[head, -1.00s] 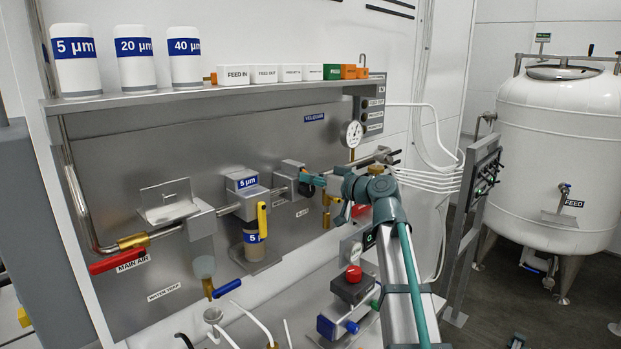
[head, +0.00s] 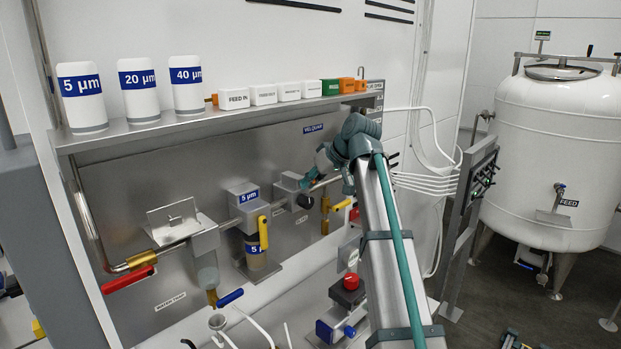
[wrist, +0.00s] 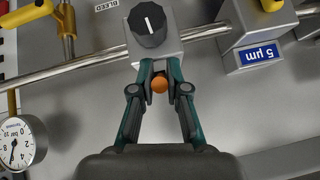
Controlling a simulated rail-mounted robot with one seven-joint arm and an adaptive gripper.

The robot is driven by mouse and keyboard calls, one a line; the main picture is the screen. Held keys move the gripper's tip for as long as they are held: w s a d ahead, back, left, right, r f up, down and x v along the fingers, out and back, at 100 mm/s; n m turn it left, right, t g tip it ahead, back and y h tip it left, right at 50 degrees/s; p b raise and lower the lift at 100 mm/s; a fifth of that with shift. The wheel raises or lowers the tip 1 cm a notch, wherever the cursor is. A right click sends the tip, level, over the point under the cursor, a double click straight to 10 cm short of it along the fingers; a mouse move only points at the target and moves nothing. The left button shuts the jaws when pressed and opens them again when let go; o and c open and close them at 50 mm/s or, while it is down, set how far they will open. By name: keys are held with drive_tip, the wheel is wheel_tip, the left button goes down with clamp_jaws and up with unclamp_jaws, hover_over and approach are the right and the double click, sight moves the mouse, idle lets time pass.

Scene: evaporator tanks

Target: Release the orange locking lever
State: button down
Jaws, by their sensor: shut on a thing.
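The orange locking lever (wrist: 159,85) shows in the wrist view only as a small round orange end between my fingers, below a grey block with a black knob (wrist: 149,24). My gripper (wrist: 160,72) is shut on this orange end, its fingertips close to the block's edge. In the head view my gripper (head: 320,172) is at the grey block (head: 288,184) on the steel pipe, right of the 5 µm filter unit (head: 248,216). The black knob shows there below the fingers. The lever itself is hidden in the head view.
A shelf (head: 215,112) with white canisters and labelled blocks runs above the panel. A red handle (head: 128,280) and red button (head: 351,282) lie lower. A white tank (head: 550,150) stands at right.

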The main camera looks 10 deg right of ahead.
drive_tip(key=shift+w+a+r+g+h+p, duration=0.15)
drive_tip(key=shift+r+g+h+p, duration=0.2)
drive_tip(key=shift+g, duration=0.25)
drive_tip(key=shift+f, duration=0.1)
drive_tip(key=c, duration=1.2)
unclamp_jaws()
drive_tip(key=v, duration=1.2)
